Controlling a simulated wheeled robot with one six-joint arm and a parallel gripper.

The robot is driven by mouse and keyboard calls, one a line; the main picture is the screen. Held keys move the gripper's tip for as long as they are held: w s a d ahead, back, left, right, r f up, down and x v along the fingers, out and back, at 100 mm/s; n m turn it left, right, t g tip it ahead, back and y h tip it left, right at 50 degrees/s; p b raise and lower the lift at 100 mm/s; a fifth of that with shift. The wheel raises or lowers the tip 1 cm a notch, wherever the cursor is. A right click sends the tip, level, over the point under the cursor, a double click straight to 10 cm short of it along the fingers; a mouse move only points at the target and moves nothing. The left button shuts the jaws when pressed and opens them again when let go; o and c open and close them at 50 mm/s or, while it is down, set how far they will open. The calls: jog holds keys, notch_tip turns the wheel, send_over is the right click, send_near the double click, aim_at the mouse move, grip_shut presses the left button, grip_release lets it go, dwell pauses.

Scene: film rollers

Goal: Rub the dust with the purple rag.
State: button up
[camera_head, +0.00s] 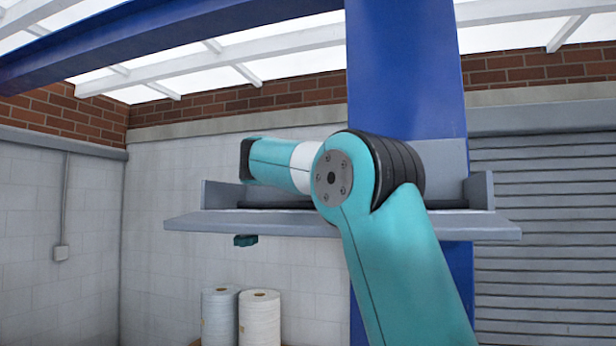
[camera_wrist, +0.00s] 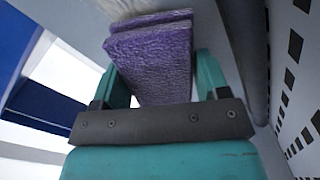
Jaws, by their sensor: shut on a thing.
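The purple rag (camera_wrist: 155,60) is a folded, textured block in the wrist view. My gripper (camera_wrist: 158,68) is shut on it, with one teal finger on each side. The rag's far end lies close to a pale, whitish patch (camera_wrist: 125,8) at the top edge. I cannot tell whether that patch is dust or whether the rag touches it. In the head view the rag is hidden, and my teal arm reaches over the grey shelf-like frame (camera_head: 270,224).
A grey cylinder (camera_wrist: 245,40), likely a roller, runs close along the right of my gripper. A blue column (camera_head: 407,70) stands behind my arm. Two film rolls (camera_head: 220,318) (camera_head: 260,320) stand below the frame. A shutter (camera_head: 545,230) is at right.

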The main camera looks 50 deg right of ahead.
jog(key=shift+p+x, duration=0.45)
jog(key=shift+x, duration=0.4)
dwell(0.3)
jog(key=shift+s+d+b, duration=0.3)
jog(key=shift+s+b, duration=0.15)
jog(key=shift+s, duration=0.3)
jog(key=shift+s+d+b, duration=0.25)
jog(key=shift+s+b, duration=0.2)
jog(key=shift+s, duration=0.35)
jog(key=shift+s+d+b, duration=0.35)
jog(key=shift+s+d, duration=0.05)
jog(key=shift+s, duration=0.4)
jog(key=shift+s+d+b, duration=0.3)
jog(key=shift+s+d, duration=0.1)
jog(key=shift+s, duration=0.4)
jog(key=shift+s+d+b, duration=0.55)
jog(key=shift+s+d, duration=0.05)
jog(key=shift+s, duration=0.9)
jog(key=shift+s+d+b, duration=0.6)
jog(key=shift+s+d, duration=0.05)
jog(key=shift+s, duration=0.85)
jog(key=shift+s+d+b, duration=0.55)
jog(key=shift+s+d, duration=0.05)
jog(key=shift+s, duration=0.95)
jog(key=shift+d, duration=0.1)
jog(key=shift+w, duration=0.1)
